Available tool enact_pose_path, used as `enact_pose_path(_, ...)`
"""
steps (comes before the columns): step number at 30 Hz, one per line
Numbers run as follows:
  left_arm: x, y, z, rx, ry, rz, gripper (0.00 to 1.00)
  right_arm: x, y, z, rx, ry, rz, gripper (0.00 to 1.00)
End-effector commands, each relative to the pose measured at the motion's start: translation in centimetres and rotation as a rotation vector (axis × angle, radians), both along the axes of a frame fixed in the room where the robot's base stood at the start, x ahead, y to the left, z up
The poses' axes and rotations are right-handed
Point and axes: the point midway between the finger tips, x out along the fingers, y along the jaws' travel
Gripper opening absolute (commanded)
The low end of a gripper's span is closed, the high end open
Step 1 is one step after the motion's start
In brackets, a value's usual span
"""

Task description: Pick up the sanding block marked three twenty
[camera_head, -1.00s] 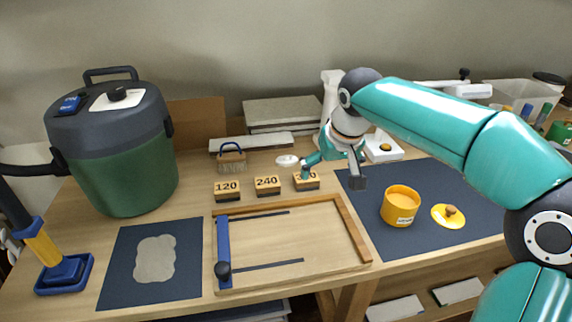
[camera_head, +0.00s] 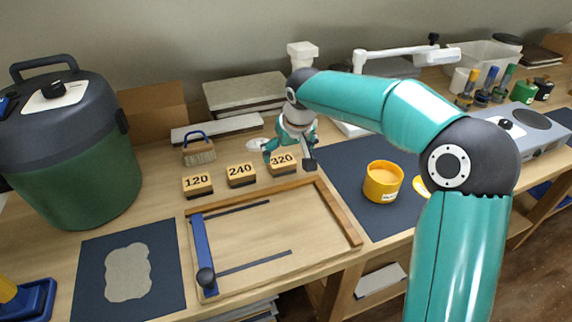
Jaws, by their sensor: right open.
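The sanding block marked 320 (camera_head: 283,165) sits on the wooden bench at the right end of a row of blocks. The block marked 240 (camera_head: 241,176) and the block marked 120 (camera_head: 197,186) stand to its left. My right gripper (camera_head: 290,162) is open over the 320 block, with one finger by its left end and the other by its right end. I cannot tell whether the fingers touch it. My left gripper is not in view.
A wooden frame with a blue bar (camera_head: 203,255) lies in front of the blocks. A yellow pot (camera_head: 383,182) sits on a dark mat (camera_head: 340,180) to the right. A green vacuum canister (camera_head: 75,175) stands at left.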

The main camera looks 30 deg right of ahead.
Motion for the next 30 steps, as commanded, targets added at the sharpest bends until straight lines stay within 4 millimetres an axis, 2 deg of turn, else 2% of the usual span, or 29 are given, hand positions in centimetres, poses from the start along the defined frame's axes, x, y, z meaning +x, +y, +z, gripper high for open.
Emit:
enact_pose_path(8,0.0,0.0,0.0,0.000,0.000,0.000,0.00,0.9,0.0,-1.7,0.001,0.003,0.002,1.00)
enact_pose_path(16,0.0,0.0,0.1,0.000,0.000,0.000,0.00,2.7,-0.3,-4.9,0.000,0.004,0.003,1.00)
enact_pose_path(25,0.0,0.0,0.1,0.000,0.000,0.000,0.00,2.9,-0.3,-5.4,0.000,0.000,0.003,1.00)
enact_pose_path(30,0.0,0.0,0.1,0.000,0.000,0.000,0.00,2.9,-0.3,-5.4,0.000,0.000,0.003,0.73)
